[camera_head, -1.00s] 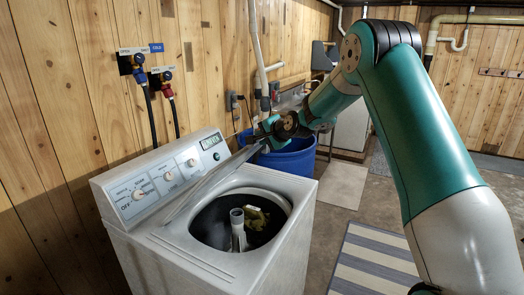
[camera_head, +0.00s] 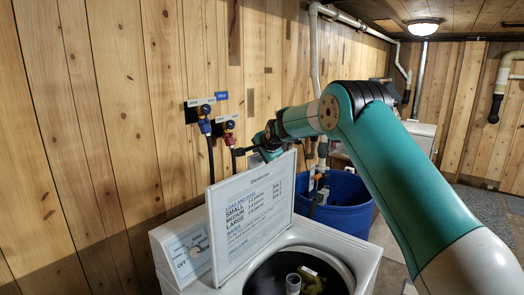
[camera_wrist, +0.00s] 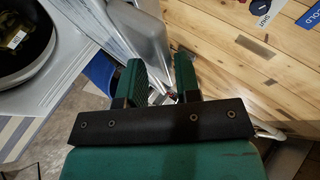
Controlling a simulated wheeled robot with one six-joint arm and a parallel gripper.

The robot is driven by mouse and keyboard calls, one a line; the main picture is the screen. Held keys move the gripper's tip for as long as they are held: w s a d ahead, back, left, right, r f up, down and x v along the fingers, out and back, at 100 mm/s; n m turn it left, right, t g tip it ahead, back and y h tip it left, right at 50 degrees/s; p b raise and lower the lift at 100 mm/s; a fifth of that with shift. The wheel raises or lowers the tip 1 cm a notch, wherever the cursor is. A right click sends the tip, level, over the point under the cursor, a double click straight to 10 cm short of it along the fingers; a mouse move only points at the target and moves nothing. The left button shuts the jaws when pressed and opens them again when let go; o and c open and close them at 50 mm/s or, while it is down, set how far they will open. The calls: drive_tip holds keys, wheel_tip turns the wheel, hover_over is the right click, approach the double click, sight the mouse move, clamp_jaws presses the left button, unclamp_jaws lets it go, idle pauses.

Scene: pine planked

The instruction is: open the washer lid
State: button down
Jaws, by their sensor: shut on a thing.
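The white washer (camera_head: 366,262) stands at the bottom of the head view, its round tub opening exposed. Its lid (camera_head: 252,212) stands nearly upright, hinged beside the control panel (camera_head: 180,255), with its printed inner face towards the camera. My gripper (camera_head: 268,150) is at the lid's upper right corner, shut on the lid's edge. In the wrist view my gripper (camera_wrist: 158,82) has its two green fingers around the edge of the grey lid panel (camera_wrist: 143,35); the exact contact is partly hidden. The lid hides part of the control panel.
A blue bin (camera_head: 340,205) stands just right of the washer. Water taps (camera_head: 205,125) with hoses and the plank wall (camera_head: 100,120) are close behind the lid. Something yellow-green (camera_head: 312,280) lies in the tub beside the agitator (camera_head: 293,284).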

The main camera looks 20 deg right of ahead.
drive_tip(key=shift+w+a, duration=0.2)
drive_tip(key=shift+w, duration=0.45)
drive_tip(key=shift+f, duration=0.1)
drive_tip(key=c, duration=1.1)
unclamp_jaws()
drive_tip(key=shift+d, duration=0.1)
drive_tip(key=shift+s, duration=0.1)
drive_tip(key=b+v, duration=0.4)
drive_tip(key=v, duration=0.4)
drive_tip(key=b+v, duration=0.4)
drive_tip(key=v, duration=0.5)
drive_tip(key=shift+a+r, duration=0.2)
drive_tip(key=shift+r, duration=0.1)
